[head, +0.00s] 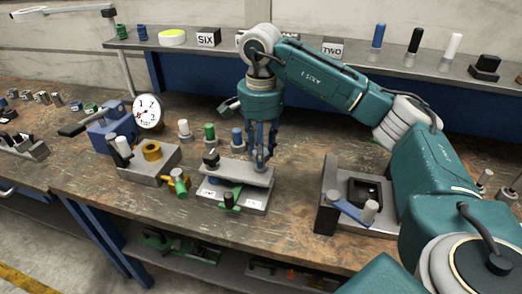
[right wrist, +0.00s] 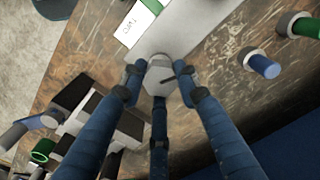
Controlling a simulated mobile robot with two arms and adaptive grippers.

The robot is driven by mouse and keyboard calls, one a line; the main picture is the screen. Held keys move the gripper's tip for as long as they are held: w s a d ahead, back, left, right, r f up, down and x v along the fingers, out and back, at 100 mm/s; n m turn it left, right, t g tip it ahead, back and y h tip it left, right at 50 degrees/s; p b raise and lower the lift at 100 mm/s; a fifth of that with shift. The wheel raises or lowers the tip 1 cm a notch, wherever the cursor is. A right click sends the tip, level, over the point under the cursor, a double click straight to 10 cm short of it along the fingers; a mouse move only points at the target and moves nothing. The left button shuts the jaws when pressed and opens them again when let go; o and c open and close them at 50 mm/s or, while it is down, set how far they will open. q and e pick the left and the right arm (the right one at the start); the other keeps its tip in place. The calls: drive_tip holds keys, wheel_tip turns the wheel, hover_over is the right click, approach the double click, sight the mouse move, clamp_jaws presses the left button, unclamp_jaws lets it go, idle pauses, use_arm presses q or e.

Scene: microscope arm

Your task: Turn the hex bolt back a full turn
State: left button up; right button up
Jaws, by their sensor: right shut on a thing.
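The hex bolt (right wrist: 160,76) shows in the right wrist view as a grey hexagonal head with a dark line across it, at the end of a grey metal bar (right wrist: 158,42). My right gripper (head: 261,158) points down at the right end of the grey clamp fixture (head: 240,171) in the head view. Its blue fingers stand around the bolt head, and in the right wrist view the gripper (right wrist: 160,84) is shut on it. In the head view the fingers largely hide the bolt. My left gripper is in neither view.
Left of the fixture stands a grey block with a brass ring (head: 151,151), and a dial gauge (head: 148,111) is behind it. Coloured pegs (head: 209,132) stand close behind the fixture. A grey fixture with a blue handle (head: 348,208) is to the right. Bare table lies between.

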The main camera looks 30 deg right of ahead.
drive_tip(key=shift+s+a+f+n, duration=0.1)
drive_tip(key=shift+f+n, duration=0.05)
drive_tip(key=shift+n, duration=1.2)
drive_tip(key=shift+s+f+n, duration=0.1)
drive_tip(key=shift+f+n, duration=0.05)
drive_tip(key=shift+n, duration=1.2)
idle(0.7)
drive_tip(key=o, duration=1.2)
drive_tip(key=shift+w, duration=0.1)
drive_tip(key=shift+c, duration=0.2)
drive_tip(key=shift+r, duration=0.25)
drive_tip(key=shift+w+r, duration=0.1)
drive_tip(key=shift+r, duration=0.2)
wheel_tip(320, 180, up, 11)
